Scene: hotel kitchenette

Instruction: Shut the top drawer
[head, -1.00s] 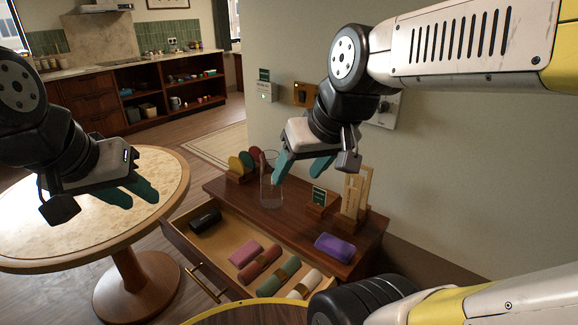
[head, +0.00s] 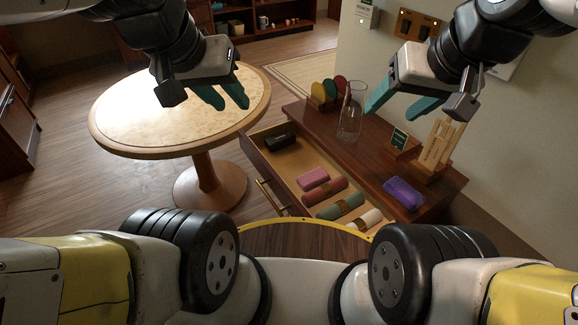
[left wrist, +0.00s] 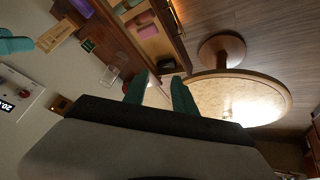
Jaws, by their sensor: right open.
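The top drawer (head: 264,155) of the dark wooden cabinet (head: 375,137) is pulled open, with a brass bar handle (head: 270,196) on its front. It holds a black case (head: 282,141), a pink bundle (head: 314,178) and several rolled cloths (head: 325,190). The open drawer also shows in the left wrist view (left wrist: 167,44). My left gripper (head: 225,100) is open and empty, above the round table and left of the drawer. Its fingers (left wrist: 160,95) are apart in the left wrist view. My right gripper (head: 396,106) is open and empty above the cabinet top, near the glass carafe.
On the cabinet top stand a glass carafe (head: 350,118), coloured discs in a holder (head: 324,93), a small green sign (head: 399,139), a wooden rack (head: 436,148) and a purple case (head: 404,192). A round table (head: 120,120) stands left of the drawer. Floor shows between them.

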